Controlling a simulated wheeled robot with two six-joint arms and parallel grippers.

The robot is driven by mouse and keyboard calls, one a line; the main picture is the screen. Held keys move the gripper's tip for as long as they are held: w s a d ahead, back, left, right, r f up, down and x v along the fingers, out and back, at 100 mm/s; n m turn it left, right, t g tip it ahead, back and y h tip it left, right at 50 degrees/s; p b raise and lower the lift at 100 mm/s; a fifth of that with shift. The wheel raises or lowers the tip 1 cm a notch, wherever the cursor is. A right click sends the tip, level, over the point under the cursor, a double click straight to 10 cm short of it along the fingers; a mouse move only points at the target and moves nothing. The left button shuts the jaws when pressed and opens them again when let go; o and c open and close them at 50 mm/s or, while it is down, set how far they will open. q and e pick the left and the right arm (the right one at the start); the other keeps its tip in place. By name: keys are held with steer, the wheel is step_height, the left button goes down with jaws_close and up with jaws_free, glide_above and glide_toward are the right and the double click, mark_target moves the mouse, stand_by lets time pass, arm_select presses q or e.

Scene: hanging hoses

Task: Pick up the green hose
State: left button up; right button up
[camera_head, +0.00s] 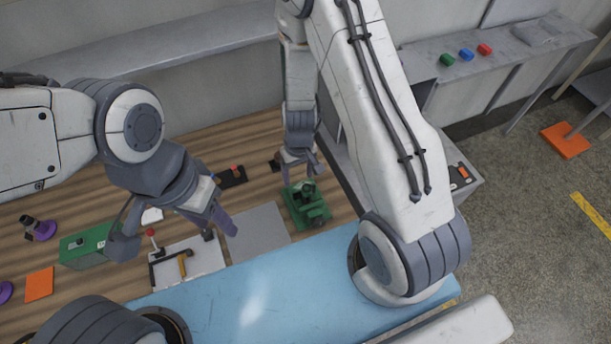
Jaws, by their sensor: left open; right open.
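I cannot make out a green hose with certainty. A small green piece (447,59) lies on the grey shelf at the upper right, and I cannot tell if it is a hose. My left gripper (178,234) is open, with its fingers spread above the bench on the left. I see nothing between its fingers. My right gripper (300,172) is open and points down, just above a green vise-like device (309,208) on the bench. I cannot tell whether it touches this device. My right arm hides part of the scene behind it.
A blue piece (466,54) and a red piece (485,49) lie beside the green one on the grey shelf (530,55). The wooden bench (262,187) also holds a green box (86,246) and a white tray (206,262).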

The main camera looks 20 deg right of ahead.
mark_target(307, 193)
steer(key=shift+m, duration=0.4)
steer(key=d+f+b, duration=0.1)
steer(key=f, duration=0.1)
steer(key=f+b, duration=0.1)
steer(key=f, duration=0.1)
steer(key=d+f+b, duration=0.1)
steer(key=shift+s+d+f, duration=0.2)
steer(key=shift+d+f, duration=0.15)
steer(key=shift+f, duration=0.05)
step_height(307, 193, down, 6)
steer(key=b, duration=0.6)
steer(key=shift+w+a, duration=0.15)
arm_select(q)
step_height(307, 193, down, 8)
steer(key=shift+r, duration=0.25)
arm_select(e)
steer(key=shift+r, duration=0.1)
jaws_close()
